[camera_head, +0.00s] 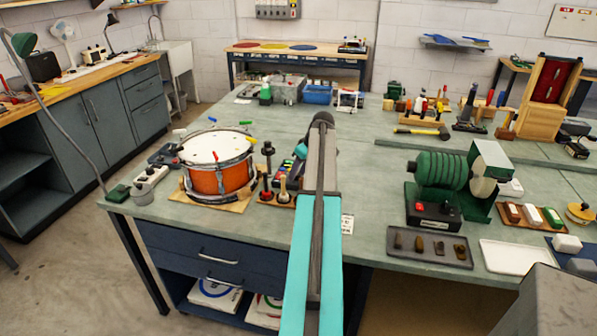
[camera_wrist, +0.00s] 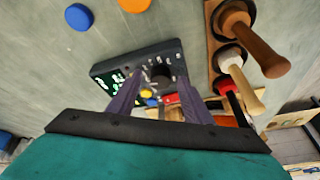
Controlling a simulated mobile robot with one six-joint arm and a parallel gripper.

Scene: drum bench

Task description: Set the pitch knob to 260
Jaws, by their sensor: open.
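In the wrist view a dark box (camera_wrist: 128,61) lies on the bench. A round black knob (camera_wrist: 161,73) on it has white marks around it; I take it for the pitch knob, but the numbers and its setting are too small to read. A dark green panel with light marks (camera_wrist: 109,79) and a yellow button (camera_wrist: 146,93) are beside it. My gripper (camera_wrist: 158,92) is open, its two fingers apart on either side of the knob in the picture. I cannot tell whether they touch it. In the head view my arm partly hides the box (camera_head: 289,169).
Wooden-handled tools stand in a rack (camera_wrist: 213,45) close right of the box. Blue (camera_wrist: 79,16) and orange (camera_wrist: 134,4) round pieces lie near it. In the head view an orange drum (camera_head: 215,178) stands left, and a green coil machine (camera_head: 441,170) right.

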